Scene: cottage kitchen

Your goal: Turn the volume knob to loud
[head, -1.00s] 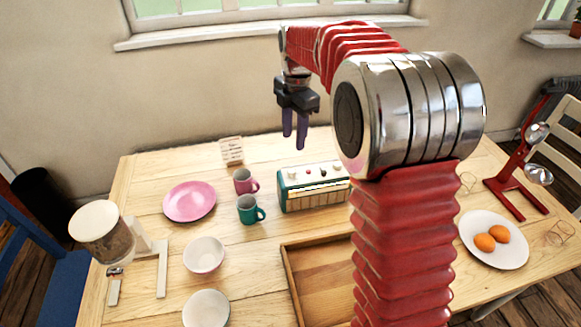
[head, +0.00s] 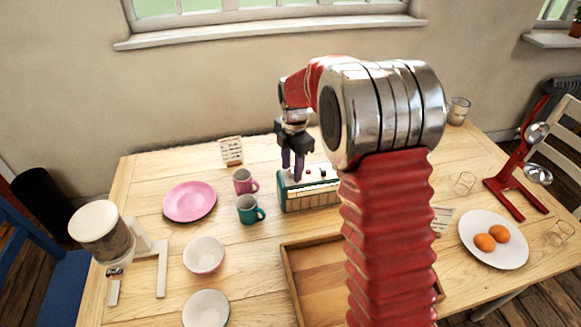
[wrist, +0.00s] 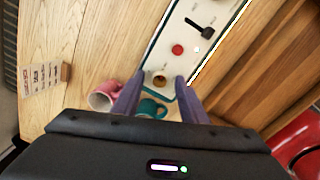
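A teal and cream radio-like box (head: 310,198) stands on the table, with controls on its top panel. Small labels there are too blurred to read. My gripper (head: 292,178) points down over the left end of the box.
A pink mug (head: 243,180) and a teal mug (head: 247,210) stand close left of the box. A card (head: 231,151) stands behind them. A wooden tray (head: 290,280) lies in front. My arm hides the box's right end.

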